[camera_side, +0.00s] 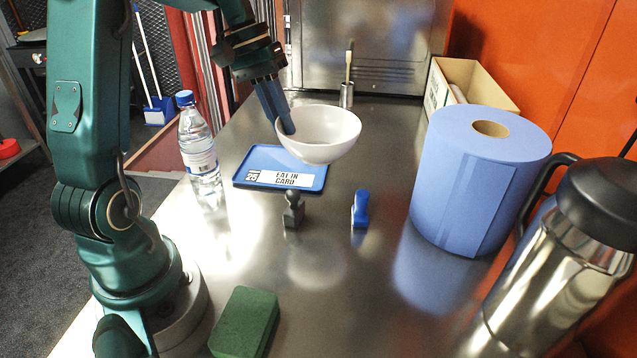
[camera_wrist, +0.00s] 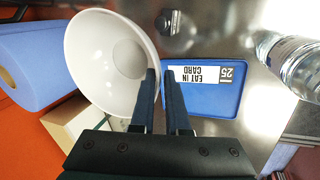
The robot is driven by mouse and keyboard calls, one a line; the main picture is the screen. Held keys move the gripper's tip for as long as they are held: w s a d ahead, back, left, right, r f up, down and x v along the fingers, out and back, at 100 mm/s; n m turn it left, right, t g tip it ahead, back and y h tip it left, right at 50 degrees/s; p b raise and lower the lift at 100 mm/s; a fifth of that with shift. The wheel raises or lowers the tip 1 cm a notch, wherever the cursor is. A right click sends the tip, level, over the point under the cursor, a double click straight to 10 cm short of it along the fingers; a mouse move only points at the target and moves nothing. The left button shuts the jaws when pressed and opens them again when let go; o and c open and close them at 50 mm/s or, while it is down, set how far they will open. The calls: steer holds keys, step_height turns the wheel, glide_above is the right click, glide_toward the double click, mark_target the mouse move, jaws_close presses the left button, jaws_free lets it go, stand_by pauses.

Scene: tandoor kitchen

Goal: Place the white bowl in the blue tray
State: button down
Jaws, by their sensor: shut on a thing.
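The white bowl (camera_side: 325,138) is upright and held in the air in the side view. My gripper (camera_side: 289,128) is shut on the bowl's left rim, with one finger inside it. In the wrist view, the bowl (camera_wrist: 100,55) is left of the fingertips (camera_wrist: 160,75), its rim between them. The blue tray (camera_side: 245,172) lies flat on the steel counter, lower than the bowl and to its left. It carries a white label reading "EAT IN CARD". In the wrist view, the tray (camera_wrist: 200,105) is just right of the fingers.
A water bottle (camera_side: 198,150) stands left of the tray. A dark stamp-like piece (camera_side: 293,210) and a blue one (camera_side: 360,210) stand in front. A blue paper roll (camera_side: 475,180), a steel flask (camera_side: 560,270) and an open box (camera_side: 475,80) are right. A green block (camera_side: 245,320) lies in front.

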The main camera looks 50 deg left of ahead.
steer(key=w+a+n+t+y, duration=0.1)
steer(key=a+n+t, duration=0.1)
steer(key=a+n, duration=0.6)
steer(key=m, duration=0.1)
glide_toward(276, 170)
steer(key=shift+x, duration=1.85)
steer(key=shift+d, duration=0.2)
steer(key=c, duration=0.9)
jaws_free()
steer(key=shift+f, duration=0.1)
